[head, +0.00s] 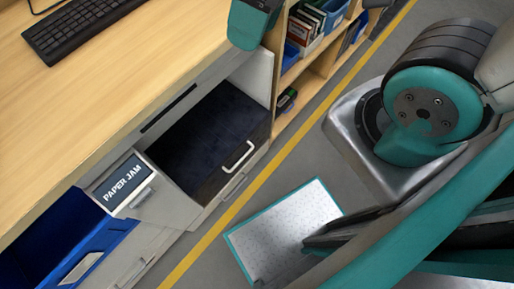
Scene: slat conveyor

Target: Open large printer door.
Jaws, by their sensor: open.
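The printer (186,223) is a pale grey machine under the counter, with a screen (123,181) reading "PAPER JAM". Its large door (205,130) appears as a wide dark panel right of the screen. A light, bar-shaped handle (238,156) is on the panel's lower right part. I cannot tell from this angle whether the door is fully shut. Nothing touches the handle. My gripper is not in view; only links of my arm show at the right, apart from the printer.
A wooden counter (110,75) with a black keyboard (80,30) overhangs the printer. A teal device (252,22) is at its edge. A blue bin (70,240) is at lower left. Shelves (290,110) stand beyond.

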